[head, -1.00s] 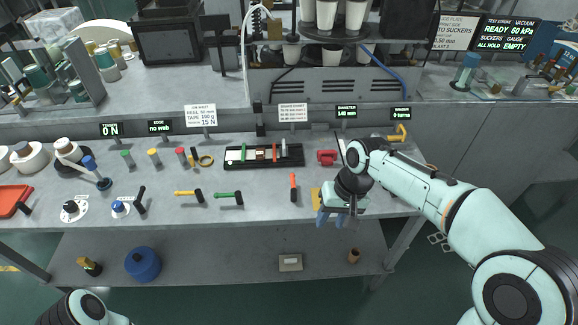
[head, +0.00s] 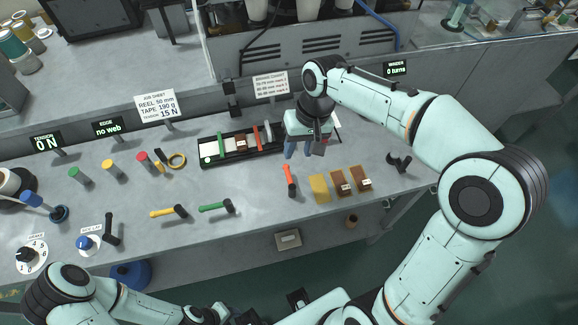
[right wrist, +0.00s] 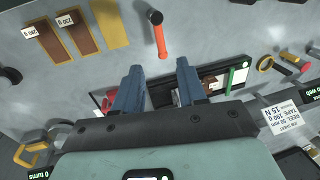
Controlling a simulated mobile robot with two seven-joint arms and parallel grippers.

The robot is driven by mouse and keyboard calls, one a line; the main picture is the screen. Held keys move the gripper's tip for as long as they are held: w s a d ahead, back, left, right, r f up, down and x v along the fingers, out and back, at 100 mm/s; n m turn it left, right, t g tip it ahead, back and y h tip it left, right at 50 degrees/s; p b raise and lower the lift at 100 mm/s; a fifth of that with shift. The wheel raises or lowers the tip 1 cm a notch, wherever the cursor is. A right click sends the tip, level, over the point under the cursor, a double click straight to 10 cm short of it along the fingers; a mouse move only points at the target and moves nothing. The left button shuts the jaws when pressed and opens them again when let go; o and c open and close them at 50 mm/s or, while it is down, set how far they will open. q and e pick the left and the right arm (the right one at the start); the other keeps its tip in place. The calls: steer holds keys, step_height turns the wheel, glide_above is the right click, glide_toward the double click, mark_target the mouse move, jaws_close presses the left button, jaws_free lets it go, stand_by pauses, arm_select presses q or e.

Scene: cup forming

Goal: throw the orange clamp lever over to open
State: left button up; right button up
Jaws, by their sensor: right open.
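The orange clamp lever (head: 287,175) has a black hub at its front end and lies on the bench, pointing away from me in the head view. In the right wrist view the lever (right wrist: 160,40) is upright in the picture, beyond the fingertips and between their lines. My right gripper (head: 302,150) is open and empty, just behind and right of the lever's orange end; it shows no contact with it. Its two blue fingers (right wrist: 158,70) stand apart in the right wrist view. My left arm crosses the bottom edge; its gripper (head: 222,314) is cut off and unclear.
Green (head: 212,207) and yellow (head: 165,213) levers lie to the left. A black tray (head: 215,160) of strips sits behind the orange lever, next to my right gripper. A yellow plate (head: 319,188) and two brown plates (head: 342,182) lie to its right. Bench between levers is clear.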

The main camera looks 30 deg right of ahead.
mark_target(289, 174)
steer(key=f, duration=0.3)
steer(key=a+f, duration=0.1)
steer(key=f, duration=0.2)
steer(key=a+f+b, duration=0.1)
steer(key=f, duration=0.3)
steer(key=shift+w, duration=0.35)
jaws_close()
